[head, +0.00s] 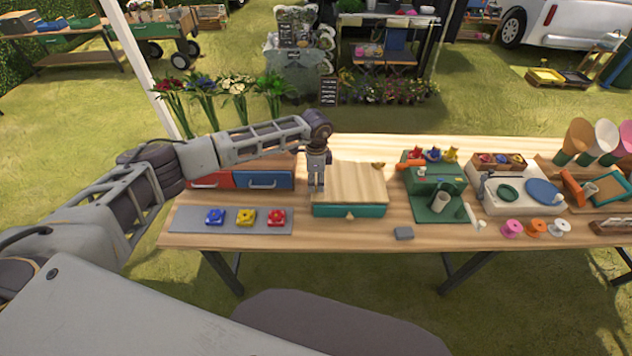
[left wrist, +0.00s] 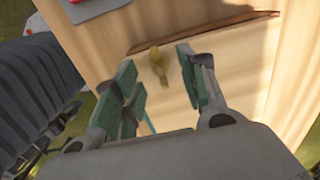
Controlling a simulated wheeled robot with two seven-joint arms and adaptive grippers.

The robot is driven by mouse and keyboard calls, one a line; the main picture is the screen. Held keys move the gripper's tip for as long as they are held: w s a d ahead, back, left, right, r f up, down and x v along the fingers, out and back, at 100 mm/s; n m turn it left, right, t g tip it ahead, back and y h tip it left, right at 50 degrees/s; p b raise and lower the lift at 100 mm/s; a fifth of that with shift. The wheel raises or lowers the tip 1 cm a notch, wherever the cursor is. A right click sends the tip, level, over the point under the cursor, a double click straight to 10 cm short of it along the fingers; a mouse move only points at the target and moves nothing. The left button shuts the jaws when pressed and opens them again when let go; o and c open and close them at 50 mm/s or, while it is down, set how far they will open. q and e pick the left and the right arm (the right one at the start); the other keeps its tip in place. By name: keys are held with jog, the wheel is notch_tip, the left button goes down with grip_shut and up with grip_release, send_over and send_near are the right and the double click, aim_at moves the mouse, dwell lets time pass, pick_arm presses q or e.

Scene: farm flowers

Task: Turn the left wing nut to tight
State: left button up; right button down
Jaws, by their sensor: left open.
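The flower press (head: 350,187) is a pale wooden board over a teal base, in the middle of the near table. A brass wing nut (left wrist: 157,62) stands on the board in the left wrist view, between my left gripper's fingers and a little beyond them. In the head view my left gripper hides this left nut. The other wing nut (head: 378,165) shows at the board's far right. My left gripper (head: 316,190) points down at the board's left end. Its green-padded fingers (left wrist: 158,88) are open, with a gap on both sides of the nut. My right gripper is out of view.
A grey mat (head: 186,220) with blue, yellow and red pieces lies front left. A green stand (head: 436,205) is right of the press.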

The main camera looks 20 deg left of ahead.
pick_arm(q)
jog(key=shift+f, duration=0.85)
jog(key=shift+c, duration=0.3)
grip_shut()
